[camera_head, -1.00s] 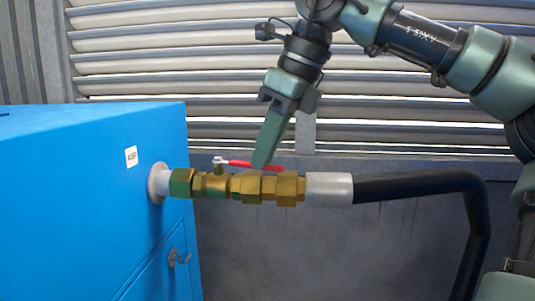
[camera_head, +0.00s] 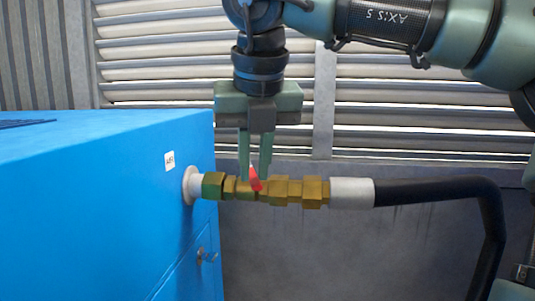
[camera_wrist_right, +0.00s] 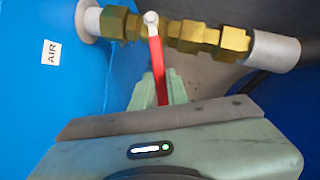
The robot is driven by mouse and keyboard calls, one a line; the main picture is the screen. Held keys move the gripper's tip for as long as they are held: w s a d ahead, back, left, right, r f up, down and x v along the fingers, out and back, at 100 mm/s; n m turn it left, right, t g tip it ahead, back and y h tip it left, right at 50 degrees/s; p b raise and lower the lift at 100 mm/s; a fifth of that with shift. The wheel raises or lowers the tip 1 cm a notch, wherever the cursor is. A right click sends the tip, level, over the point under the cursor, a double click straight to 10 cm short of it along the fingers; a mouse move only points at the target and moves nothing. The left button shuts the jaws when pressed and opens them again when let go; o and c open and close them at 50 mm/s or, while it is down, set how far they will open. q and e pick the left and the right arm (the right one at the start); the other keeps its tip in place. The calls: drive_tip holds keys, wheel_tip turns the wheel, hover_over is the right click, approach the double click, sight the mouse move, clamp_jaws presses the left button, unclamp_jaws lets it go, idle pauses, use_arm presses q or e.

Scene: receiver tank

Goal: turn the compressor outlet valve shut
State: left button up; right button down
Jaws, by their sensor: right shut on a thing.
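The compressor outlet valve (camera_head: 245,190) is a brass body in a line of brass fittings, with a red lever handle (camera_head: 255,178). In the head view the lever points toward the camera and looks foreshortened. In the right wrist view the red lever (camera_wrist_right: 157,70) stands crosswise to the brass pipe line (camera_wrist_right: 195,37). My right gripper (camera_head: 255,170) comes down from above, with its fingers either side of the lever, shut on it. In the right wrist view the fingers are partly hidden by the gripper body. My left gripper is not in view.
The blue compressor cabinet (camera_head: 100,200) with an AIR label (camera_head: 169,161) fills the left. A pale collar (camera_head: 352,192) joins the fittings to a black hose (camera_head: 440,188) that bends down at right. Slatted louvres (camera_head: 400,110) stand behind.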

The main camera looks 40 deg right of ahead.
drive_tip(key=shift+w+a+f+m+g+h, duration=0.1)
drive_tip(key=shift+w+a+m+g+h, duration=0.35)
drive_tip(key=shift+m, duration=0.5)
drive_tip(key=shift+w+a+f+m+g+h, duration=0.15)
drive_tip(key=shift+w+a+m+g, duration=0.1)
drive_tip(key=shift+w+a+m, duration=0.45)
drive_tip(key=shift+s+m, duration=0.1)
drive_tip(key=shift+m, duration=0.25)
drive_tip(key=shift+r, duration=0.1)
drive_tip(key=c, duration=1.4)
unclamp_jaws()
drive_tip(key=shift+p, duration=0.3)
drive_tip(key=shift+r, duration=0.1)
